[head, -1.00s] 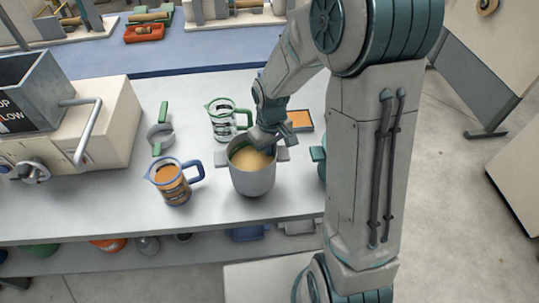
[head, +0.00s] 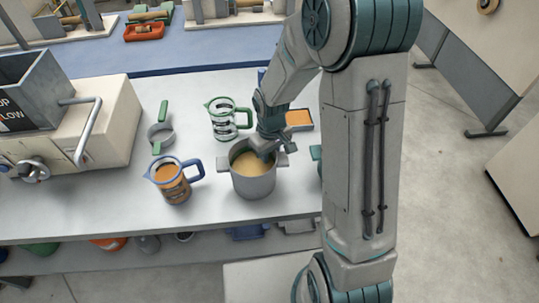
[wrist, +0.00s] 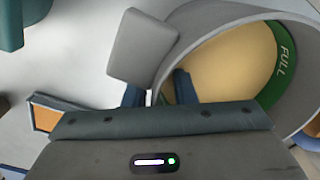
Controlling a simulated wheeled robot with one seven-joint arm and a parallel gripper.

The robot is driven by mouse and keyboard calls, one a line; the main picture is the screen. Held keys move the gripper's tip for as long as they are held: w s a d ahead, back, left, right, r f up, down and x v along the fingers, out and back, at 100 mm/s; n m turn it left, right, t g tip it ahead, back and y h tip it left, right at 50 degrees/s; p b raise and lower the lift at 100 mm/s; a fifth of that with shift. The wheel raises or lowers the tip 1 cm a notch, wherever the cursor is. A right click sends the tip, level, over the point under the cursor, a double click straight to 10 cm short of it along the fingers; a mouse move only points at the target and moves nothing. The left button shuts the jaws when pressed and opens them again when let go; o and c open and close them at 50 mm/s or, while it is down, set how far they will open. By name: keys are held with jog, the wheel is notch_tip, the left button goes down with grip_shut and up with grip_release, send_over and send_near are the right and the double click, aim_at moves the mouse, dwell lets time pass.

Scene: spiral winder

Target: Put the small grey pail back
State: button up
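The small grey pail (head: 254,185) is upright at the bench's front, filled with pale yellow stuff. It has a flat grey tab on each side. In the wrist view the pail (wrist: 225,20) shows its rim and a green band marked FULL inside. My gripper (head: 264,150) comes down at the pail's right rear rim. In the wrist view my gripper (wrist: 159,92) has one finger outside the wall and one inside, just beside a tab, and looks closed on the wall. The fingertips are partly hidden. I cannot tell whether the pail's base touches the bench.
A blue-handled jug (head: 172,182) of orange stuff stands close left of the pail. A green-handled jug (head: 222,120) stands behind it. An orange-topped tray (head: 299,119) lies to the right. A green-handled sieve (head: 160,132) and a cream machine (head: 85,125) are at left.

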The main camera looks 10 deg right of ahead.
jog(key=shift+r, duration=0.1)
notch_tip(320, 180, up, 12)
jog(key=shift+f, duration=0.15)
jog(key=shift+d+r, duration=0.15)
jog(key=shift+r, duration=0.15)
jog(key=s+d+r+m+t, duration=0.1)
jog(key=s+d+r+m, duration=0.1)
jog(key=s, duration=0.5)
jog(key=s+d+r+m+t, duration=0.2)
jog(key=s+d+r+m, duration=0.1)
jog(key=s, duration=0.5)
notch_tip(320, 180, up, 2)
jog(key=shift+s+d+r+m, duration=0.15)
jog(key=shift+s+d+m, duration=0.15)
jog(key=shift+d, duration=0.3)
